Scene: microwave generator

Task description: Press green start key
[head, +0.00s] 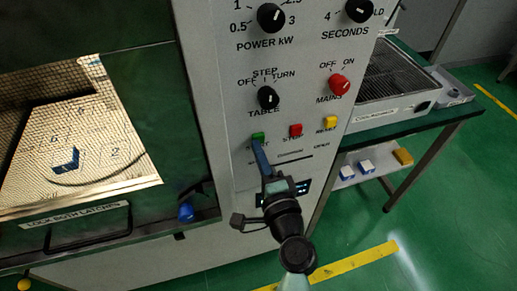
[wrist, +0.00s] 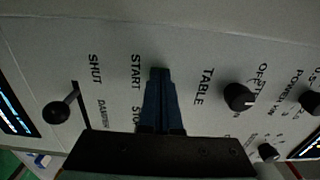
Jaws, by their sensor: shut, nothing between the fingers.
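The green start key (head: 258,135) is on the grey control panel (head: 222,100), left of the red stop key (head: 296,130) and the yellow reset key (head: 330,122). My gripper (head: 256,143) is shut and empty, its blue fingertips at the lower edge of the green key in the head view. They cover part of the START label. In the wrist view my gripper (wrist: 160,72) points at the panel beside the START label, and the keys are hidden behind the fingers. I cannot tell whether the tips touch the key.
The table knob (head: 268,97) and red mains knob (head: 340,85) sit above the keys. A black-knobbed damper lever (wrist: 57,112) sticks out in the wrist view. Left is the oven door with a blue latch knob (head: 186,212). A green bench (head: 440,115) stands at right.

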